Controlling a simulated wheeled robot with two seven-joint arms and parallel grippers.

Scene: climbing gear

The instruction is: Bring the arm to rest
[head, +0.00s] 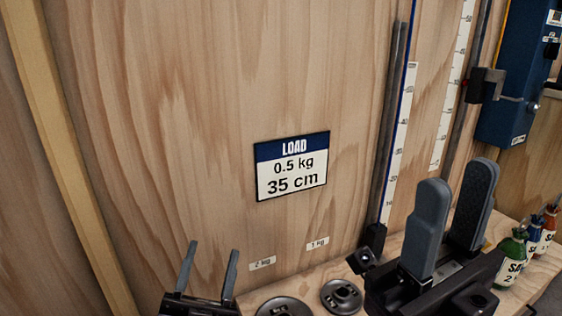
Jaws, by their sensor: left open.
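My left gripper (207,272) is at the bottom left of the head view. Its two thin dark fingers point up and stand apart, with nothing between them. My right gripper (452,212) is larger and closer, at the lower right. Its two grey padded fingers point up with a clear gap between them and nothing held. It covers part of the wooden shelf (410,228) behind it. Most of both arms lies outside the view.
A plywood wall carries a load sign (292,166) reading 0.5 kg, 35 cm. Two dark disc weights (341,296) lie on the shelf. Upright rulers (402,140) and a blue box (512,75) stand at the right. Small bottles (512,256) stand at the far right.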

